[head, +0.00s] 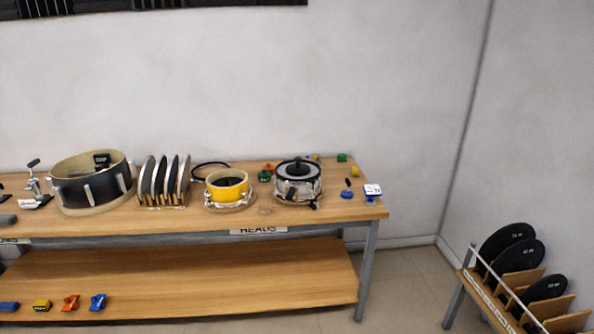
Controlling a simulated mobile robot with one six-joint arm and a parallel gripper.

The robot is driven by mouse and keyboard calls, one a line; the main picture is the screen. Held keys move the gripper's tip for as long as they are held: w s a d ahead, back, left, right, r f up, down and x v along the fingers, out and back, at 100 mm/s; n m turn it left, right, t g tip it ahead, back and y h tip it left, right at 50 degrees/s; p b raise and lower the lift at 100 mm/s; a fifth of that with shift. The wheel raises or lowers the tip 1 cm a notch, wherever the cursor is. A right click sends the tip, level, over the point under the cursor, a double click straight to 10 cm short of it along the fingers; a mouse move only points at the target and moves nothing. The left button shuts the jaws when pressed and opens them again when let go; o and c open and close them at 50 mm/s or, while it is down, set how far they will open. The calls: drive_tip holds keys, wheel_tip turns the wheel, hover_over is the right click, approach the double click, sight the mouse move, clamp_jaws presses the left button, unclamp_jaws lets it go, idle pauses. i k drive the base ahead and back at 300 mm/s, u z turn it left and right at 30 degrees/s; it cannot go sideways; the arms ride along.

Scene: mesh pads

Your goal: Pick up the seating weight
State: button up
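A round black piece with a knob on top (298,167) rests on a small clear-sided drum (299,188) near the right end of the workbench. It looks like the seating weight, but no readable label confirms this. The drum's metal fittings show around its side. My gripper is not in view, and nothing is seen touching the black piece.
The wooden workbench (110,222) has a lower shelf (200,285). A yellow drum (228,187), a rack of discs (163,180) and a large black drum (92,183) stand left. Small coloured parts lie nearby. A rack of black discs (520,258) stands at right. Floor shows between.

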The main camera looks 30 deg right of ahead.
sight(298, 169)
drive_tip(key=z, duration=0.05)
drive_tip(key=i, duration=1)
drive_tip(key=u, duration=0.05)
